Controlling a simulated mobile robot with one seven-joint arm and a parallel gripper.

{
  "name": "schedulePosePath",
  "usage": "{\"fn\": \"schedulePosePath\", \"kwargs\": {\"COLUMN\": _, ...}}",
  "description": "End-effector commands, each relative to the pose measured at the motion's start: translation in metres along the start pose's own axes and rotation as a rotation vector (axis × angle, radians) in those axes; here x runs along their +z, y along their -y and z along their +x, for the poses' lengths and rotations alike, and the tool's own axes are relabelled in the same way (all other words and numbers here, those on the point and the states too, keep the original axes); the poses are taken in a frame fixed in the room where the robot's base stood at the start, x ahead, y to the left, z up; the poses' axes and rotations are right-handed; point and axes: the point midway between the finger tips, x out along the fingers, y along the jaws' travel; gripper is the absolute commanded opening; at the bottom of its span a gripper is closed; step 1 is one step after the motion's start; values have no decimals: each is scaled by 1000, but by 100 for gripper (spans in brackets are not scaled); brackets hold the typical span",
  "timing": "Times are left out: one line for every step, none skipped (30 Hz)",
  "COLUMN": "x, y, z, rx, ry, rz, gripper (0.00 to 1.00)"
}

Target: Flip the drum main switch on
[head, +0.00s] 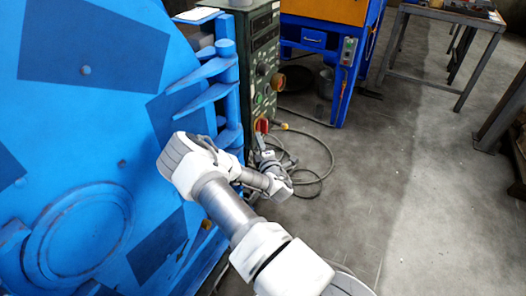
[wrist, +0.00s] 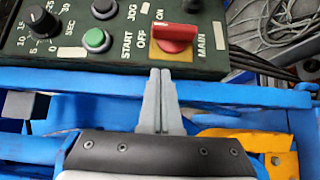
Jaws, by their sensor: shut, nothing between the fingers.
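The main switch is a red rotary knob (wrist: 174,38) on the dark green control panel (wrist: 110,66), with OFF, ON and MAIN lettered around it. Its raised handle lies roughly crosswise in the wrist view, its left end beside the OFF lettering. In the head view the red switch (head: 262,125) shows low on the panel. My gripper (wrist: 160,73) is shut and empty, its fingertips just below the knob's lower edge in the wrist view. I cannot tell whether they touch the panel. In the head view my wrist partly hides the fingers.
A green button (wrist: 97,40) and a black dial (wrist: 42,22) sit left of the switch. A blue rail (wrist: 70,80) runs under the panel. The big blue drum machine (head: 90,110) fills the left. Cables (head: 310,160) lie on the floor, which is open to the right.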

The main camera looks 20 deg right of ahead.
Motion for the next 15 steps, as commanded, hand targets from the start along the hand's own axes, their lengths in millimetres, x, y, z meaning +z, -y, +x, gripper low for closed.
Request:
{"fn": "schedulePosePath", "kwargs": {"x": 0, "y": 2, "z": 12, "rx": 5, "ry": 0, "rz": 1, "gripper": 0}}
{"fn": "schedulePosePath", "kwargs": {"x": 0, "y": 2, "z": 18, "rx": 6, "ry": -1, "rz": 1, "gripper": 0}}
{"fn": "schedulePosePath", "kwargs": {"x": 0, "y": 1, "z": 25, "rx": 5, "ry": 0, "rz": 1, "gripper": 0}}
{"fn": "schedulePosePath", "kwargs": {"x": 4, "y": 2, "z": 29, "rx": 4, "ry": 1, "rz": 0, "gripper": 0}}
{"fn": "schedulePosePath", "kwargs": {"x": 9, "y": 2, "z": 32, "rx": 2, "ry": 2, "rz": -1, "gripper": 0}}
{"fn": "schedulePosePath", "kwargs": {"x": 14, "y": 2, "z": 36, "rx": 3, "ry": 3, "rz": 0, "gripper": 0}}
{"fn": "schedulePosePath", "kwargs": {"x": 17, "y": 2, "z": 39, "rx": 3, "ry": 2, "rz": 0, "gripper": 0}}
{"fn": "schedulePosePath", "kwargs": {"x": 19, "y": 2, "z": 41, "rx": 2, "ry": 1, "rz": 0, "gripper": 0}}
{"fn": "schedulePosePath", "kwargs": {"x": 21, "y": 2, "z": 44, "rx": 2, "ry": 1, "rz": 1, "gripper": 0}}
{"fn": "schedulePosePath", "kwargs": {"x": 23, "y": 1, "z": 46, "rx": 2, "ry": 1, "rz": 1, "gripper": 0}}
{"fn": "schedulePosePath", "kwargs": {"x": 24, "y": 1, "z": 48, "rx": 2, "ry": 1, "rz": 1, "gripper": 0}}
{"fn": "schedulePosePath", "kwargs": {"x": 26, "y": 1, "z": 49, "rx": 1, "ry": 1, "rz": 0, "gripper": 0}}
{"fn": "schedulePosePath", "kwargs": {"x": 28, "y": 0, "z": 50, "rx": 1, "ry": 2, "rz": 0, "gripper": 0}}
{"fn": "schedulePosePath", "kwargs": {"x": 28, "y": 0, "z": 51, "rx": 1, "ry": 2, "rz": 0, "gripper": 0}}
{"fn": "schedulePosePath", "kwargs": {"x": 29, "y": 0, "z": 51, "rx": 1, "ry": 1, "rz": 0, "gripper": 0}}
